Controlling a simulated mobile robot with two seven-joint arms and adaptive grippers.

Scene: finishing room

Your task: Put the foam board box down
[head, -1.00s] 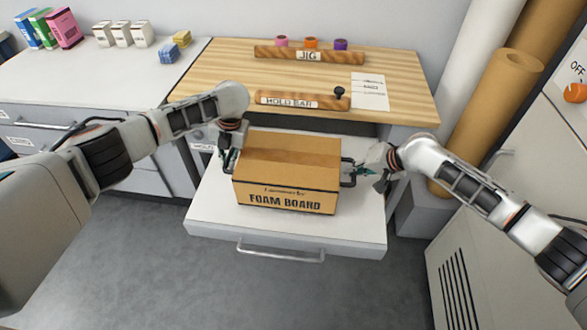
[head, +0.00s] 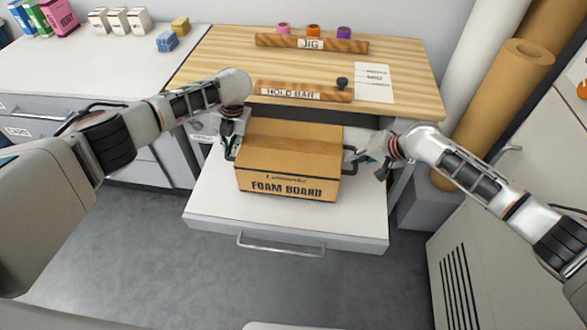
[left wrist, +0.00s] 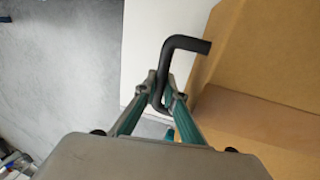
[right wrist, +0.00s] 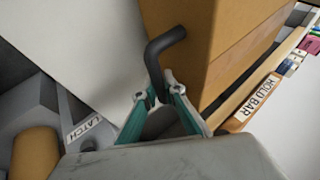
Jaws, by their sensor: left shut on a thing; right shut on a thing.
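The foam board box (head: 290,160) is a brown cardboard box with a black handle on each side. It is over the white pulled-out shelf (head: 285,222) below the wooden worktop; I cannot tell whether its bottom touches the shelf. My left gripper (head: 231,146) is shut on the box's left handle (left wrist: 170,62), which shows clearly in the left wrist view. My right gripper (head: 360,160) is shut on the right handle (right wrist: 157,58). The box looks about level. Its underside is hidden.
The wooden worktop (head: 205,75) behind carries the hold bar (head: 300,92), the jig bar (head: 330,45) and a paper sheet (head: 374,82). Cardboard rolls (head: 500,95) stand at the right. Bare shelf surface lies in front of the box, with a metal handle (head: 281,246) at its front.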

